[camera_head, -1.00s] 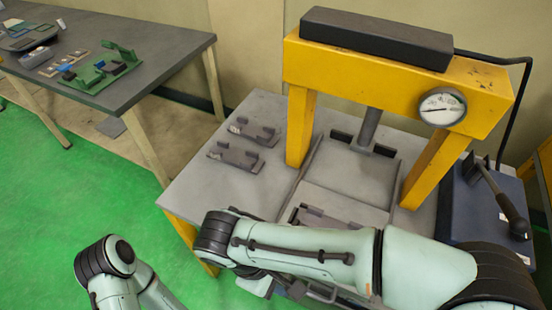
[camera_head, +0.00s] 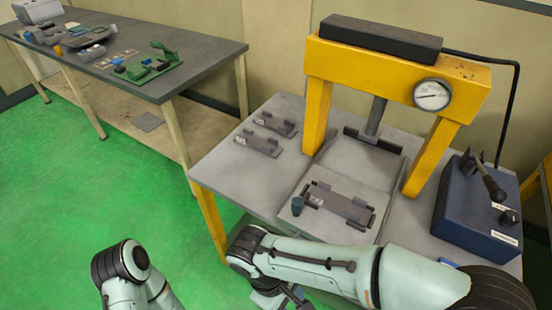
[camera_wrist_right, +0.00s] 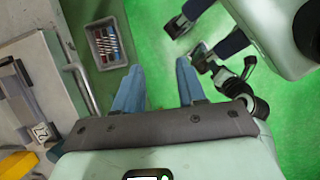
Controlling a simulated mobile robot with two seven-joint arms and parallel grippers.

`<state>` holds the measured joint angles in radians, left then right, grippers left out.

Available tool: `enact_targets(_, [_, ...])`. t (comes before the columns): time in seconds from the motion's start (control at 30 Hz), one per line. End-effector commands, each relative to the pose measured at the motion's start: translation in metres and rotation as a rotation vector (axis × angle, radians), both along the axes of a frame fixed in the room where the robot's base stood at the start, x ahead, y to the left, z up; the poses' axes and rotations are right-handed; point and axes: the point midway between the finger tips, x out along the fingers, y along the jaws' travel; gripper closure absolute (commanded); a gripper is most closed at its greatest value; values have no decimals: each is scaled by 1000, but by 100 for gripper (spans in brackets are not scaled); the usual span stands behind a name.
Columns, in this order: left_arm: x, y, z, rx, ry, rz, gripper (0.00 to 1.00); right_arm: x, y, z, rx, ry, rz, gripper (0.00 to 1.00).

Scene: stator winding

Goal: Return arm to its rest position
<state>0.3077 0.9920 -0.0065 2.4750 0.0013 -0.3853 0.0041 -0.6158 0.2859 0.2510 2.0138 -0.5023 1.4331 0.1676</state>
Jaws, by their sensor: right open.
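My right arm (camera_head: 310,265) comes in from the lower right of the head view, in front of the press table's near edge. Its gripper is mostly hidden below the forearm there. In the right wrist view the right gripper (camera_wrist_right: 160,66) has its two blue fingers apart, with only green floor between them; it is open and empty. My left arm (camera_head: 125,270) shows at the bottom left of the head view, over the floor; its gripper is outside that view.
A yellow press (camera_head: 400,62) stands on the grey table (camera_head: 222,165). A blue control box (camera_head: 475,220) stands right. A bin (camera_wrist_right: 107,45) of coloured items shows in the wrist view.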

Motion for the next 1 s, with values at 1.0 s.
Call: enact_targets(1.0, [24, 0, 56, 0, -29, 0, 57, -63, -95, -314, 418, -66, -1345, 60])
